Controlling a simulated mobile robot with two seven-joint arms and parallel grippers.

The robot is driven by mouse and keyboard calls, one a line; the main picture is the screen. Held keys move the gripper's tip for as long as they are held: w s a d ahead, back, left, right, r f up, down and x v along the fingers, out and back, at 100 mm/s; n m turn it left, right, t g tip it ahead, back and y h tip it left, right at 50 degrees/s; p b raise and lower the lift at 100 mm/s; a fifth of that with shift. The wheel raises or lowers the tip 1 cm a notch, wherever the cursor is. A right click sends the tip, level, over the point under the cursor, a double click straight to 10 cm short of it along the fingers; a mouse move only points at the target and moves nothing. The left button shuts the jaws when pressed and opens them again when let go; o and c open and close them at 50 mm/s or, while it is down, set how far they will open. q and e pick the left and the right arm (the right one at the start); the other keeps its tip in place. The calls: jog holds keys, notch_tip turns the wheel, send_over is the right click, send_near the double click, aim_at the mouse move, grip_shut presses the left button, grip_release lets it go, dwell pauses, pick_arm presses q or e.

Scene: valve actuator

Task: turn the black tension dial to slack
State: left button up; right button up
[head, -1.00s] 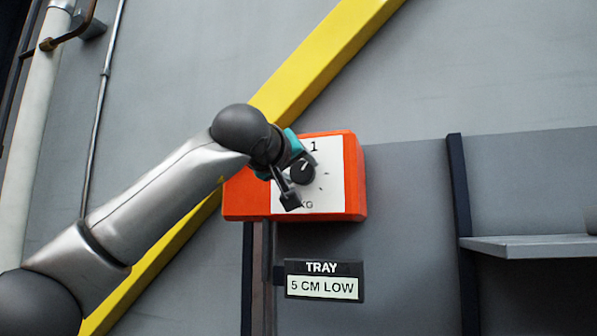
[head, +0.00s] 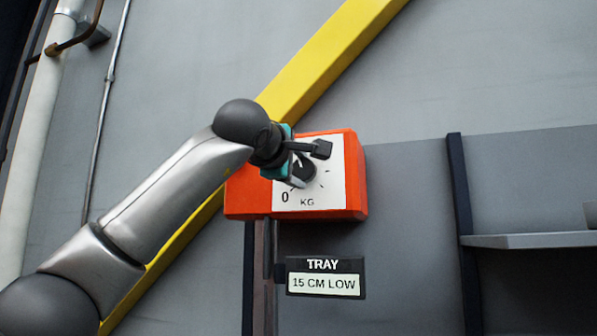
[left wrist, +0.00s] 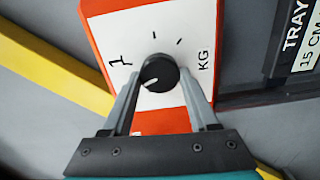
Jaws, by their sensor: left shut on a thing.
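The black dial (head: 304,173) is a round knob with a white pointer line on the white face of an orange box (head: 348,190). In the head view its pointer points up and slightly left, between the 0 at lower left and the top of the face. My left gripper (head: 308,166) is shut on the dial, one finger at upper right and one at lower left. In the left wrist view the dial (left wrist: 160,73) sits between the two grey fingers, with a 1 and KG printed near it. No slack marking shows. My right gripper is out of view.
A sign (head: 325,278) below the box reads TRAY 15 CM LOW. A yellow diagonal beam (head: 330,55) runs behind the box.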

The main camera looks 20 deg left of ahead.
pick_arm(q)
jog(key=n+b, duration=0.1)
jog(key=n, duration=0.4)
jog(key=shift+f+n, duration=0.15)
jog(key=shift+n, duration=0.15)
jog(key=n+b, duration=0.1)
jog(key=n, duration=0.4)
jog(key=shift+b, duration=0.35)
jog(key=n+b, duration=0.1)
jog(key=n, duration=0.5)
jog(key=shift+d+f, duration=0.1)
jog(key=shift+d, duration=0.05)
jog(key=n+b, duration=0.1)
jog(key=n, duration=0.4)
jog(key=shift+d, duration=0.1)
jog(key=shift+n, duration=0.4)
jog(key=o, duration=1.4)
